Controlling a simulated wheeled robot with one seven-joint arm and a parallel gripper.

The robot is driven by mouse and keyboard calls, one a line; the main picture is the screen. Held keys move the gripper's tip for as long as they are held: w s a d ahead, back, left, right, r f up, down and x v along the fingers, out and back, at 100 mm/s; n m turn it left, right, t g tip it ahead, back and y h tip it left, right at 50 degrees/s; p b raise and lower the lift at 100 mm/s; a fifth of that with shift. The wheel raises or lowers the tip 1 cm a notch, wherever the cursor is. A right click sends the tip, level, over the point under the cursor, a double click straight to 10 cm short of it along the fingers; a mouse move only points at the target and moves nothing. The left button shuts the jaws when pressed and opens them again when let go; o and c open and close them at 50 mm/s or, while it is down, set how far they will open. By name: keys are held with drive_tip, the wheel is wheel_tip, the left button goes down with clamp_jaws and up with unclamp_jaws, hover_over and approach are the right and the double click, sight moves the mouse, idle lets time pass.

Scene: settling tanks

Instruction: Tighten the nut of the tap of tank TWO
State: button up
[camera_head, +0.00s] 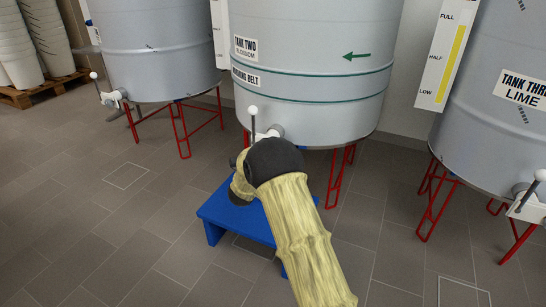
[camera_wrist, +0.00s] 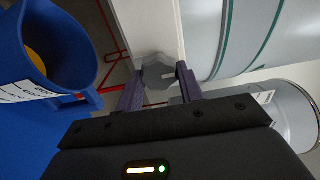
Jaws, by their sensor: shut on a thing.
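Tank TWO (camera_head: 315,50) is a pale grey drum on red legs, labelled "TANK TWO BLOSSOM", in the middle of the head view. Its tap (camera_head: 273,131) sits low at the front, with a thin upright lever (camera_head: 253,120) topped by a white ball. My arm hides most of the tap there. In the wrist view a grey faceted nut (camera_wrist: 157,72) sits against a white block (camera_wrist: 150,28). My gripper (camera_wrist: 160,84) has its two purple fingers on either side of the nut and is shut on it. My fingers are hidden in the head view.
A blue stool (camera_head: 213,212) stands under my arm. A blue measuring jug (camera_wrist: 62,30) with something orange inside is close left of my gripper in the wrist view. Tank THREE (camera_head: 505,120) stands right, another tank (camera_head: 150,50) left.

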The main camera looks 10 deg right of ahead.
drive_tip(key=shift+f, duration=0.15)
drive_tip(key=o, duration=1)
drive_tip(key=p+v, duration=0.7)
drive_tip(key=v, duration=1)
drive_tip(key=shift+s+a+p, duration=0.15)
drive_tip(key=shift+p, duration=0.2)
